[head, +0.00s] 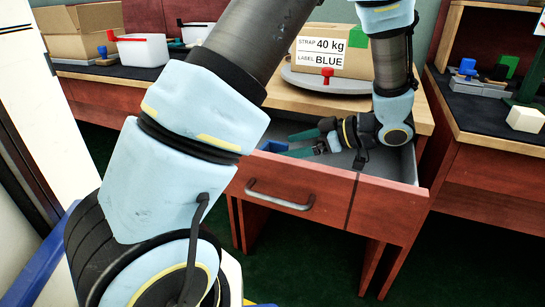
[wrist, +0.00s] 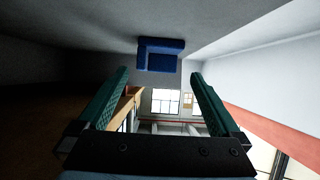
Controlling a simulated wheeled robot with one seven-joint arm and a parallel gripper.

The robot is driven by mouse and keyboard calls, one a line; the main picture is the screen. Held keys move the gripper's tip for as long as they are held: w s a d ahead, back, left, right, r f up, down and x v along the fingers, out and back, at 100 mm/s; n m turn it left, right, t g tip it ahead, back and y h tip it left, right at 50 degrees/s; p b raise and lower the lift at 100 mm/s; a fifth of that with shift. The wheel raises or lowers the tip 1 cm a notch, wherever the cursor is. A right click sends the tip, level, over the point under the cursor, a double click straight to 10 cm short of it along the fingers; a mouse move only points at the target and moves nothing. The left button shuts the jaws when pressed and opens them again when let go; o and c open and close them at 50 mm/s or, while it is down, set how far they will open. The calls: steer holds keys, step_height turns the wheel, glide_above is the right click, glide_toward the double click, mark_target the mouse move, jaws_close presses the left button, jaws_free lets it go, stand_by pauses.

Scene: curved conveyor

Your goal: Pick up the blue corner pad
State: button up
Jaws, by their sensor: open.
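The blue corner pad (wrist: 160,62) is ahead of my fingertips in the wrist view, near the middle and slightly above them. It also shows in the head view as a small blue shape (head: 271,147) inside the open drawer, at its left part. My gripper (head: 289,145) reaches into the drawer from the right, its green fingers pointing left toward the pad. In the wrist view my gripper (wrist: 160,74) is open, with nothing between the fingers. The pad appears just beyond the tips; touching cannot be told.
The drawer front (head: 305,206) with its metal handle and the pale drawer walls surround my gripper. Above, a carton (head: 335,50) labelled 40 kg and BLUE stands on a grey turntable (head: 325,82). A right-hand bench (head: 480,120) and a white bin (head: 143,50) at left are farther off.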

mark_target(267, 149)
steer(key=b+x, duration=0.1)
steer(key=x, duration=0.4)
steer(key=shift+w+a+b, duration=0.15)
steer(key=shift+a+b, duration=0.1)
steer(key=shift+b, duration=0.15)
steer(key=shift+r, duration=0.1)
steer(key=c, duration=1.2)
steer(key=shift+c, duration=0.2)
